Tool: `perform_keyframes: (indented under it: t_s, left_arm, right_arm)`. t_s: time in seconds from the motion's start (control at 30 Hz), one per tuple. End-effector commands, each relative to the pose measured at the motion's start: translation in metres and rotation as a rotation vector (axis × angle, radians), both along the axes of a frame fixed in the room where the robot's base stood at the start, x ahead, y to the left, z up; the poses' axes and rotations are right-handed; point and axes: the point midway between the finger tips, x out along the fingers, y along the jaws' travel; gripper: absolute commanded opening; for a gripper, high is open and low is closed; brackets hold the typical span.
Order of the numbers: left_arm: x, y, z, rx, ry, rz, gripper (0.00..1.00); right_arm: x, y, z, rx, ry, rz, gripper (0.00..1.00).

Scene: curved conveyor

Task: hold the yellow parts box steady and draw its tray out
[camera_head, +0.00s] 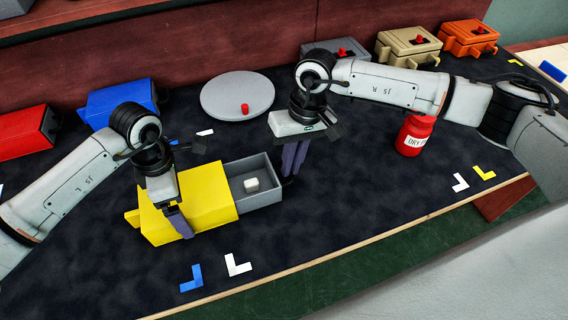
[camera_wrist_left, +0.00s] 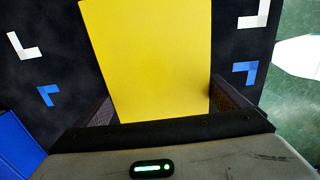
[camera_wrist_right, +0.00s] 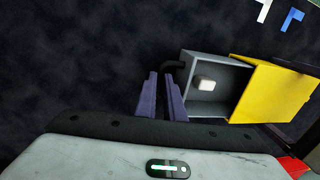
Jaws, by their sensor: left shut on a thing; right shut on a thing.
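The yellow parts box (camera_head: 205,192) lies on the dark mat, and its grey tray (camera_head: 262,199) is drawn out to the right. A small white block (camera_head: 251,184) sits in the tray. My left gripper (camera_head: 182,215) is shut on the yellow box, with a finger on each side; the box fills the space between its fingers in the left wrist view (camera_wrist_left: 150,60). My right gripper (camera_head: 291,165) is at the tray's outer end. In the right wrist view its fingers (camera_wrist_right: 162,95) are close together by the dark tray handle (camera_wrist_right: 172,67), shut on it.
A red bottle (camera_head: 415,134) stands at the right. A round grey plate (camera_head: 237,97) with a red knob lies behind the box. Blue (camera_head: 120,100), red (camera_head: 24,132), tan (camera_head: 407,48) and orange (camera_head: 468,38) boxes line the back. Mat in front is clear apart from corner marks.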

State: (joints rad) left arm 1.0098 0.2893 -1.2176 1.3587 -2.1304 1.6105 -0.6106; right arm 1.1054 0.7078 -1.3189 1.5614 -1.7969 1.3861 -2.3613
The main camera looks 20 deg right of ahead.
Motion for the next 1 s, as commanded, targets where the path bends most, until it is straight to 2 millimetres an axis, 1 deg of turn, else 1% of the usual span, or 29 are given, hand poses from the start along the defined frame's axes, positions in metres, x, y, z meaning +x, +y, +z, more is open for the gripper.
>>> perform_keyframes:
  t_s: [0.07,0.1,0.2,0.47,0.57,0.67,1.0]
  left_arm:
    - [0.001,0.002,0.0,0.004,0.0,0.002,0.58]
    - [0.001,0.002,0.0,0.004,0.0,0.002,0.58]
    - [0.0,0.001,0.0,0.003,0.0,0.002,0.58]
    - [0.0,0.0,0.0,0.001,0.0,0.001,0.58]
    - [0.0,0.0,0.0,0.0,0.0,0.001,0.58]
    - [0.0,0.0,0.0,0.0,0.0,0.001,0.58]
    - [0.0,-0.001,0.0,-0.001,0.0,0.0,0.58]
  right_arm:
    - [0.0,-0.002,0.0,-0.003,-0.001,-0.002,0.0]
    - [0.0,-0.001,0.0,-0.003,0.0,-0.002,0.14]
    - [0.0,-0.001,0.0,-0.002,0.0,-0.002,0.28]
    - [0.0,0.0,0.001,0.0,-0.001,-0.001,0.28]
    - [0.001,-0.001,0.005,0.0,-0.002,-0.001,0.28]
    - [0.001,-0.003,0.018,0.0,-0.004,-0.003,0.28]
    - [0.002,-0.015,0.088,-0.001,-0.005,-0.002,0.28]
